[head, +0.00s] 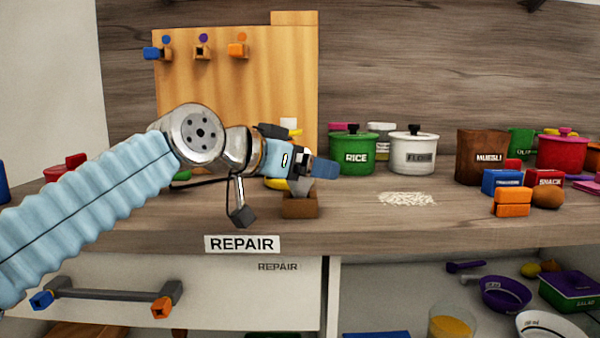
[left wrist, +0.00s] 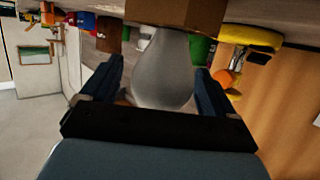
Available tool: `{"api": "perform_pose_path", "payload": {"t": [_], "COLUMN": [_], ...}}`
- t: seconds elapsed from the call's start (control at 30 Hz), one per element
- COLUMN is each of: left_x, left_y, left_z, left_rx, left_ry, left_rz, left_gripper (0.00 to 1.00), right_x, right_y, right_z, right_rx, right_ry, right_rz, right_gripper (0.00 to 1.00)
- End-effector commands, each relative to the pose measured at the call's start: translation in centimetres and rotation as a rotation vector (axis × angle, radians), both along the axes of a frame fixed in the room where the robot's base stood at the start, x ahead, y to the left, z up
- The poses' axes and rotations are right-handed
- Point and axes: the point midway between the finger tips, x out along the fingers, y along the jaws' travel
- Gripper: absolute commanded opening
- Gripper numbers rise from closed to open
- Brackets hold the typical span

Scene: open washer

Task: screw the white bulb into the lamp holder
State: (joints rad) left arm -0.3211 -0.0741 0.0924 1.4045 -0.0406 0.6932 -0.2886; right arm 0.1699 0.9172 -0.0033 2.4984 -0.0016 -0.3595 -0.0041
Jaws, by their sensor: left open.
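The pale bulb (head: 300,187) stands at the brown block-shaped lamp holder (head: 299,207) on the counter, partly hidden behind my left gripper in the head view. In the left wrist view, the bulb (left wrist: 162,75) lies between the two dark fingers, its narrow end toward the brown holder (left wrist: 175,15). My left gripper (left wrist: 155,88) is open around the bulb, with a visible gap at the right finger. In the head view, the left gripper (head: 318,165) is just above the holder. How deep the bulb sits in the holder cannot be told. My right gripper is not in view.
A yellow object (head: 276,184) lies close behind the holder. A wooden board with pegs (head: 220,85) stands behind. The rice pot (head: 355,152), flour pot (head: 407,155) and a patch of white grains (head: 407,199) are to the right. Bare counter (head: 400,232) lies in front.

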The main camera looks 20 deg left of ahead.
Motion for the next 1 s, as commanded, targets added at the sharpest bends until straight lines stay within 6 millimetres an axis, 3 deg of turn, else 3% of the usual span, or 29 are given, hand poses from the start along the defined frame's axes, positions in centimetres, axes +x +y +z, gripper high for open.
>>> {"api": "perform_pose_path", "payload": {"t": [0.27,0.63,1.0], "left_x": [0.96,0.95,0.96], "left_y": [-0.44,-0.41,-0.41], "left_z": [-0.28,-0.3,0.27], "left_rx": [-0.001,0.0,-0.001], "left_ry": [-0.001,0.0,-0.002], "left_rz": [0.002,0.002,0.002], "left_gripper": [0.88,0.35,0.33], "right_x": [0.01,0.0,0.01], "right_y": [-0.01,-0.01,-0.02], "right_z": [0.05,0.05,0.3], "right_rx": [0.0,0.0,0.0], "right_ry": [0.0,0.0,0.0], "right_rz": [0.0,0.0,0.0], "right_gripper": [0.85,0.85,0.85]}}
